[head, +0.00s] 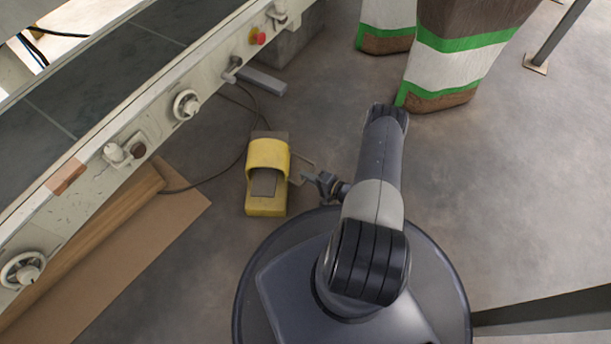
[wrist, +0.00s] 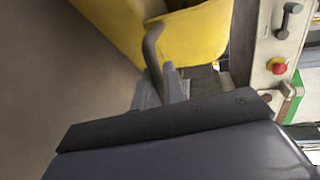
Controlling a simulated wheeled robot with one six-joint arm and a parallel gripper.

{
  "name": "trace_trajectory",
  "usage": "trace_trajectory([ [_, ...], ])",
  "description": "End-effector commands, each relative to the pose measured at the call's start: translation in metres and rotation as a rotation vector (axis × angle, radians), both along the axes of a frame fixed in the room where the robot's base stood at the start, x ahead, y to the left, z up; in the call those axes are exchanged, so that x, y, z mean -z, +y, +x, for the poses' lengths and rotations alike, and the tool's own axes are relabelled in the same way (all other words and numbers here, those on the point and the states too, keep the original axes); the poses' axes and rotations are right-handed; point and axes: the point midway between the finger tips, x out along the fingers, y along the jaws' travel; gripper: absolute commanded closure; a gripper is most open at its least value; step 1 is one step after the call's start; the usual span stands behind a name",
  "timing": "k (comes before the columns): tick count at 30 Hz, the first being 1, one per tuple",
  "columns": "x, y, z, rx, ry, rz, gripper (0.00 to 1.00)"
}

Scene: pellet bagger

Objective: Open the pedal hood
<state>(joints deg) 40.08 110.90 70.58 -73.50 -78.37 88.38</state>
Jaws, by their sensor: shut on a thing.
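The yellow foot pedal (head: 266,208) stands on the floor beside the machine. Its rounded yellow hood (head: 268,150) arches over the back part, and a grey tread plate (head: 264,184) shows in front of it. A thin bar sticks out from the pedal's right side. My gripper (head: 309,179) is at this bar, just right of the pedal. In the wrist view the hood (wrist: 192,34) fills the top. My gripper (wrist: 162,86) is shut on a dark curved bar (wrist: 152,45) by the hood. The exact grip is partly hidden.
The machine's rail with knobs (head: 184,104) and a red button (head: 261,38) runs along the left. A cable runs behind the pedal. Striped sacks (head: 455,70) stand at the upper right. Cardboard (head: 140,235) lies at lower left.

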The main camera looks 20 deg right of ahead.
Motion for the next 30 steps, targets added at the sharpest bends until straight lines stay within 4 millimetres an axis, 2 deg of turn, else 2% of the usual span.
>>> trace_trajectory([
  [4, 0.0, 0.0, -0.001, 0.0, 0.001, 0.0, 1.0],
  [5, 0.0, 0.0, -0.001, 0.0, 0.001, 0.0, 0.88],
  [10, 0.0, 0.0, 0.0, 0.0, 0.001, 0.0, 0.75],
  [18, -0.003, 0.0, 0.0, 0.001, 0.0, 0.0, 0.75],
  [20, -0.01, 0.0, 0.0, 0.001, 0.0, 0.0, 0.75],
  [24, -0.036, 0.0, 0.001, 0.001, -0.002, 0.0, 0.74],
  [26, -0.049, 0.0, 0.001, 0.001, -0.004, 0.001, 0.55],
  [27, -0.058, 0.0, 0.001, 0.0, -0.005, 0.003, 0.39],
  [29, -0.07, 0.0, 0.001, 0.0, -0.006, 0.003, 0.18],
  [30, -0.078, 0.0, 0.001, -0.001, -0.005, 0.004, 0.18],
])
